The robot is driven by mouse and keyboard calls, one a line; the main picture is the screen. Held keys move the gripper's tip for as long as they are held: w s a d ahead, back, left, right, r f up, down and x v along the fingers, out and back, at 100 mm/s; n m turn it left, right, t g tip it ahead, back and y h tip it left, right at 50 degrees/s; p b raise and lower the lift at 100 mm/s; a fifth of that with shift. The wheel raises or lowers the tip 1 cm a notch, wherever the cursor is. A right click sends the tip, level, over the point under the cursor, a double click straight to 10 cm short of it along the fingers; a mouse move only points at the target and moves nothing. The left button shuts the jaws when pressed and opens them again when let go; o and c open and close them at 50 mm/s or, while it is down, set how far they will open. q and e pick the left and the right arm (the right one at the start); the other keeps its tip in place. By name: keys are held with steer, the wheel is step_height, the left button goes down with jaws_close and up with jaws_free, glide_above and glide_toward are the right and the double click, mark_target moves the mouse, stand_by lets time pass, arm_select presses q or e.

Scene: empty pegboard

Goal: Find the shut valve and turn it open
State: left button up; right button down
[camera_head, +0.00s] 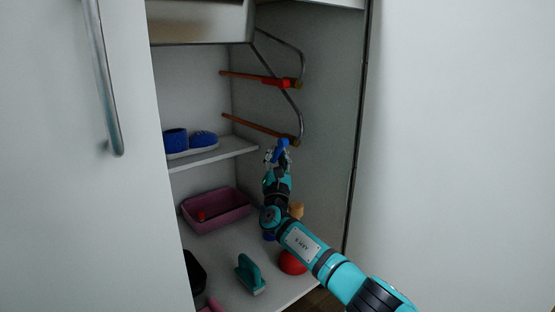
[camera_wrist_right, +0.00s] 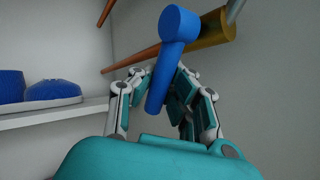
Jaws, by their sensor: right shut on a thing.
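Two copper pipes with valves run along the cabinet's inner right wall. The upper valve has a red handle (camera_head: 275,83) lying along its pipe. The lower valve has a blue handle (camera_head: 283,144); in the wrist view this handle (camera_wrist_right: 170,55) hangs down, crosswise to its copper pipe (camera_wrist_right: 135,60). The brass valve body (camera_wrist_right: 215,28) sits behind its upper end. My right gripper (camera_head: 277,154) is at the lower valve, its fingers (camera_wrist_right: 172,95) shut on the blue handle's lower part. The far fingertip is partly hidden by the handle. My left gripper is not in view.
Below are a pink bin (camera_head: 218,212), a teal brush-like object (camera_head: 250,274) and a red ball (camera_head: 292,262). A white door (camera_head: 80,200) stands at the left.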

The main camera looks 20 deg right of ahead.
steer(key=shift+a+f, duration=0.2)
steer(key=shift+a, duration=0.1)
steer(key=c, duration=1.3)
jaws_free()
steer(key=shift+r, duration=0.1)
steer(key=shift+o, duration=0.4)
steer(key=shift+d, duration=0.1)
steer(key=shift+r, duration=0.1)
steer(key=v, duration=1.2)
